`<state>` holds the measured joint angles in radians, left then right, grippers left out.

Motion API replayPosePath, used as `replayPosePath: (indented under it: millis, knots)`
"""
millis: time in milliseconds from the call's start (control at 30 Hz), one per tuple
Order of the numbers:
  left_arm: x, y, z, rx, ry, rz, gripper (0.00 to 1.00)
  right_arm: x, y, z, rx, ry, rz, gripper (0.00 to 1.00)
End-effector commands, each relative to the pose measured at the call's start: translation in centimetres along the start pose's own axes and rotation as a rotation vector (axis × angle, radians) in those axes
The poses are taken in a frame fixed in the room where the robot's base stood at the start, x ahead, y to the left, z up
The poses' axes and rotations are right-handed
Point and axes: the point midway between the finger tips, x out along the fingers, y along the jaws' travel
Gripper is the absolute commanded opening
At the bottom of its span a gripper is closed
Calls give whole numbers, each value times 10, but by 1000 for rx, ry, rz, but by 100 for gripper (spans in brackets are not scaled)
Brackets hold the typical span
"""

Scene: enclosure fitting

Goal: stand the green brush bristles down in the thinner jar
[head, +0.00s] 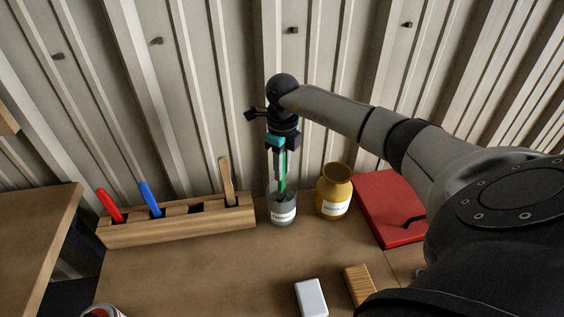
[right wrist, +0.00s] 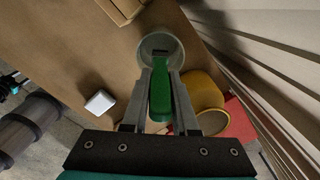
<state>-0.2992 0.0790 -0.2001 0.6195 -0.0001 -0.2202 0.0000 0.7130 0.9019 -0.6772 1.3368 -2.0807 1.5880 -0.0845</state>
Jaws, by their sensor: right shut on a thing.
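The green brush (head: 283,183) is upright, bristles down, in my right gripper (head: 283,160), which is shut on its handle. The thinner jar (head: 283,214), grey and glassy with a white label, stands on the bench directly below. The brush's lower end appears to be within the jar's mouth; whether it touches the bottom cannot be told. In the right wrist view the green handle (right wrist: 160,98) lies between the fingers (right wrist: 160,75), and its dark lower end shows inside the round rim of the jar (right wrist: 174,46).
A yellow jar (head: 333,191) stands close right of the thinner jar. A wooden rack (head: 180,227) with red, blue and wooden handles is at left. A red case (head: 388,205), a white block (head: 311,298) and a ribbed wooden block (head: 359,285) lie right and front. Corrugated wall is behind.

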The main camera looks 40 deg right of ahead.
Motion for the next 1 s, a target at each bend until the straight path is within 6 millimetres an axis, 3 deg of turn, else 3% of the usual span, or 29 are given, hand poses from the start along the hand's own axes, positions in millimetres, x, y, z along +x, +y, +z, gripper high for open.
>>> replayPosePath:
  millis: [233, 267, 567, 867, 1000]
  knots:
    - [0, 0, 0, 0, 0, 0, 57, 0, 0, 0, 0, -1, 0, 0]
    - [0, 0, 0, 0, 0, 0, 57, 0, 0, 0, 0, -1, 0, 29]
    - [0, 0, 0, 0, 0, 0, 57, 0, 0, 0, 0, -1, 0, 62]
    - [0, 0, 0, 0, 0, 0, 57, -3, 0, 0, 0, -1, 0, 62]
    - [-3, 0, 0, 0, 0, 0, 57, -20, -1, 1, 0, -3, -2, 62]
